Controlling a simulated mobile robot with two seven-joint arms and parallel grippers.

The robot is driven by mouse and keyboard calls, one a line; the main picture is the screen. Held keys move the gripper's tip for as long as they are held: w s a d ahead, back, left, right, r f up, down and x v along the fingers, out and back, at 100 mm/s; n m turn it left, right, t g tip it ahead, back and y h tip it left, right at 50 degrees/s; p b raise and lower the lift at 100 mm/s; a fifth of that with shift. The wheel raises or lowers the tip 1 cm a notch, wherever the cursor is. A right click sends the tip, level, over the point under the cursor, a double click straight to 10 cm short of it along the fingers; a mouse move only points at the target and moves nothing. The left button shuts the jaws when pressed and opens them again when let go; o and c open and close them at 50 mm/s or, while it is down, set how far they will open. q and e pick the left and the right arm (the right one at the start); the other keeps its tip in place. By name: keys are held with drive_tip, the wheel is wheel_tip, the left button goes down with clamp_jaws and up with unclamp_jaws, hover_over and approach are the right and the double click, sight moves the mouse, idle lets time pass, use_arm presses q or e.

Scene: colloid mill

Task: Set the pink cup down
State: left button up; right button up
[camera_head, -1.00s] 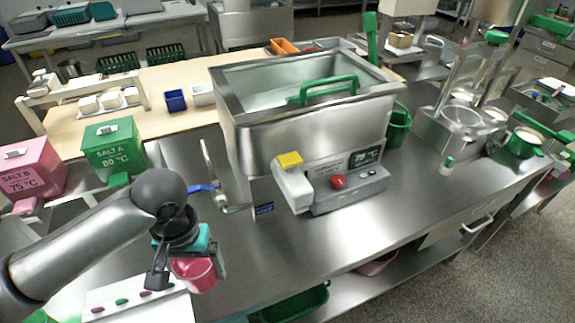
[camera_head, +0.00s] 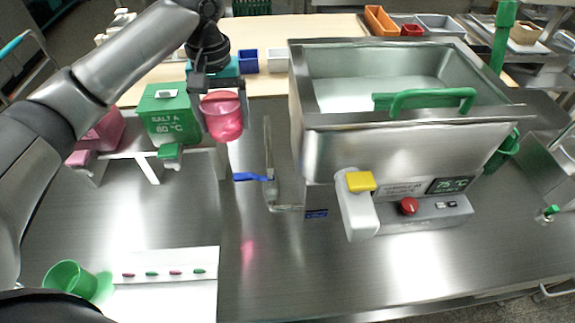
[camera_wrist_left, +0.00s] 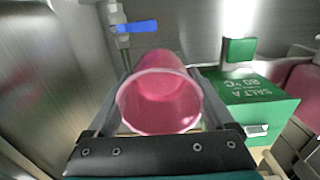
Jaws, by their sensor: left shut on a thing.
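The pink cup (camera_head: 222,118) is a small translucent cup held in the air in front of the green SALT A box (camera_head: 168,113). My left gripper (camera_head: 203,98) is shut on it, coming from above and behind. In the left wrist view the pink cup (camera_wrist_left: 160,100) sits between the two fingers, its open mouth facing the camera. A soft pink reflection shows on the steel tabletop (camera_head: 260,275) below, clear of the cup. My right gripper is not in view.
A big steel tank (camera_head: 400,155) with a green handle stands right of the cup. A blue-handled tap (camera_head: 250,177) is between them. The front tabletop is mostly clear.

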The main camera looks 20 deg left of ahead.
sight(240, 190)
use_arm(q)
drive_tip(key=shift+s+f, duration=0.1)
drive_tip(key=shift+f, duration=0.2)
wheel_tip(240, 190, down, 20)
drive_tip(key=b, duration=0.5)
drive_tip(key=shift+r+b, duration=0.2)
drive_tip(key=shift+b, duration=0.1)
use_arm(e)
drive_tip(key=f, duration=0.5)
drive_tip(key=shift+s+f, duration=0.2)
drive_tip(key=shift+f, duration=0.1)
use_arm(q)
drive_tip(key=o, duration=1)
drive_tip(key=shift+f, duration=0.1)
drive_tip(key=shift+c, duration=0.2)
drive_tip(key=shift+o, duration=1)
